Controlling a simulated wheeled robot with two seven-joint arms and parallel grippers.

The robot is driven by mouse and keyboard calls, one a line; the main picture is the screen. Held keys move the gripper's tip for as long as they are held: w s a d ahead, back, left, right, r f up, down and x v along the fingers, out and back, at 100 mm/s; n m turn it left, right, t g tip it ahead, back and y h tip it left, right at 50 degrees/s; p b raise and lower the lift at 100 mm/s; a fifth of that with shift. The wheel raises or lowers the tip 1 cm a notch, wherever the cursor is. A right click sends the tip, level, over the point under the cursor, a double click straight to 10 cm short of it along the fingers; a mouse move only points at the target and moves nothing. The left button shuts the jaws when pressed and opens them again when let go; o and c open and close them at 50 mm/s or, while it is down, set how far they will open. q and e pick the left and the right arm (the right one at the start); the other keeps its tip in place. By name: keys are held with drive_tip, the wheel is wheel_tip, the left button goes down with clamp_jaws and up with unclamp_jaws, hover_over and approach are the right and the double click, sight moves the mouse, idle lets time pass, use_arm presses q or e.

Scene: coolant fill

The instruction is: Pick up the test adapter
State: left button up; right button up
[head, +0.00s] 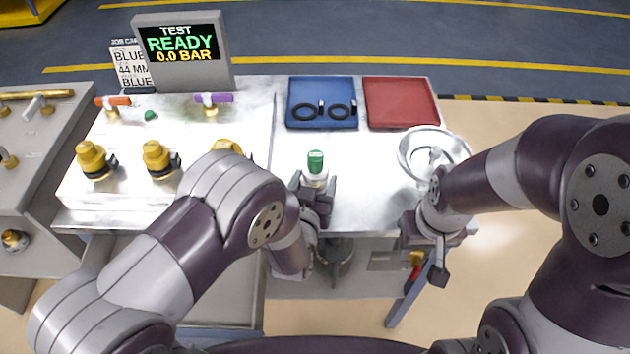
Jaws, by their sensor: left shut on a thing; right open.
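My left gripper (315,190) is at the front middle of the bench and is shut on a green-topped piece (316,162), which stands upright between the fingers. The fingers hide its lower part, so I cannot tell whether it touches the bench. Yellow fittings with black clamps (93,160) stand in a row on the left panel; my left arm partly covers the rightmost one. I cannot tell for certain which piece is the test adapter. My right gripper (427,250) is open by the bench's front right edge, just below a clear round bowl or funnel (405,150).
A blue tray (320,84) with two black rings and an empty red tray (400,102) lie at the back. A display (182,45) reads "TEST READY 0.0 BAR" beside a job card (131,66). Orange (113,101) and purple (214,98) valve handles stand before it. Bare bench separates the trays from my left gripper.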

sight(313, 175)
use_arm(q)
drive_tip(key=shift+r, duration=0.5)
wheel_tip(313, 175, up, 3)
drive_tip(key=shift+f, duration=0.1)
drive_tip(key=s+d+r, duration=0.6)
drive_tip(key=d+r, duration=0.1)
drive_tip(key=d, duration=0.3)
drive_tip(key=shift+p, duration=0.45)
drive_tip(key=shift+c, duration=0.7)
drive_tip(key=shift+f+b, duration=3.85)
drive_tip(key=shift+f, duration=1.4)
drive_tip(key=shift+f, duration=0.25)
